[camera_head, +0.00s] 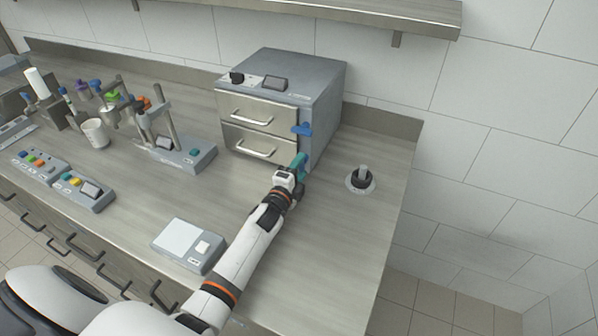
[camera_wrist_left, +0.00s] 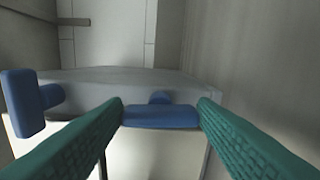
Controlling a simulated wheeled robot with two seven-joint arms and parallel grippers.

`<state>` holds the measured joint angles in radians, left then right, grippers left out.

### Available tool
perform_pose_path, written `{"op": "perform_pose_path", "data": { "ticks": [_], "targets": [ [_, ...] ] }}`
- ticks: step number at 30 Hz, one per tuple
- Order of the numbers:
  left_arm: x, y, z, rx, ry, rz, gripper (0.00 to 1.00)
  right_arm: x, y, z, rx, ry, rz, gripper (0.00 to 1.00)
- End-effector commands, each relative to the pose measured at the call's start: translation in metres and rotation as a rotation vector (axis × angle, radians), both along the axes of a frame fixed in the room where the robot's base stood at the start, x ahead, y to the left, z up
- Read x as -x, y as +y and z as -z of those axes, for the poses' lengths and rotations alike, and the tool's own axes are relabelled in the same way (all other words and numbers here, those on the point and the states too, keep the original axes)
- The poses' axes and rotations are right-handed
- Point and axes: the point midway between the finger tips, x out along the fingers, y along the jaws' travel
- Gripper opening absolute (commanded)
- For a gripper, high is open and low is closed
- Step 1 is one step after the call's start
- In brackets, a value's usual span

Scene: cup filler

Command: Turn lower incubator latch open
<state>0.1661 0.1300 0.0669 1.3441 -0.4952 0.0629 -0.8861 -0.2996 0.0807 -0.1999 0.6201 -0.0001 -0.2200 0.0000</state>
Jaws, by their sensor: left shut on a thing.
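The incubator (camera_head: 325,100) is a grey box with two drawer fronts, standing near the back wall in the head view. Its lower latch is a blue bar (camera_wrist_left: 160,117) between my left gripper's green fingers in the left wrist view. My left gripper (camera_head: 299,162) is at the right edge of the lower drawer (camera_head: 250,146) and is shut on this latch, with a fingertip at each end of the bar. The upper latch (camera_head: 302,129) is blue and clear of the gripper; it also shows at the left of the wrist view (camera_wrist_left: 25,104). My right gripper is not in view.
A round black knob-like fixture (camera_head: 361,178) sits on the counter right of the incubator. A small grey device (camera_head: 189,246) lies at the front. A stand, a white cup (camera_head: 95,133) and button panels crowd the left. A shelf (camera_head: 400,14) hangs above.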

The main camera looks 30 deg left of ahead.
Motion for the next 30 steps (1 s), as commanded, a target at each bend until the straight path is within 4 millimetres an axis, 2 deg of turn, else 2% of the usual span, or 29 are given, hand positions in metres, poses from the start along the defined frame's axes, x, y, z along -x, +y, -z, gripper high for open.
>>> {"op": "perform_pose_path", "data": {
  "ticks": [8,22,23,24,27,30],
  "targets": [
    [0.0004,-0.0006,0.0018,-0.078,0.006,0.001,0.3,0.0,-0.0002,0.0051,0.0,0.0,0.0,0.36],
    [0.0005,-0.0005,0.0018,-0.094,0.008,0.001,0.3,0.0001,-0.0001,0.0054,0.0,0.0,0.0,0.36],
    [0.0005,-0.0005,0.0018,-0.094,0.008,0.001,0.54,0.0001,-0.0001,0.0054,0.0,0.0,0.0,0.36],
    [0.0005,-0.0005,0.0018,-0.094,0.008,0.001,0.61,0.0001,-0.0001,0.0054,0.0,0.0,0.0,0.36],
    [0.0004,-0.0004,0.0016,-0.092,0.007,0.001,0.75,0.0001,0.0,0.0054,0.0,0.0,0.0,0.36],
    [0.0003,-0.0003,0.0013,-0.091,0.007,0.001,0.75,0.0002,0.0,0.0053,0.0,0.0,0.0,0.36]
  ]
}}
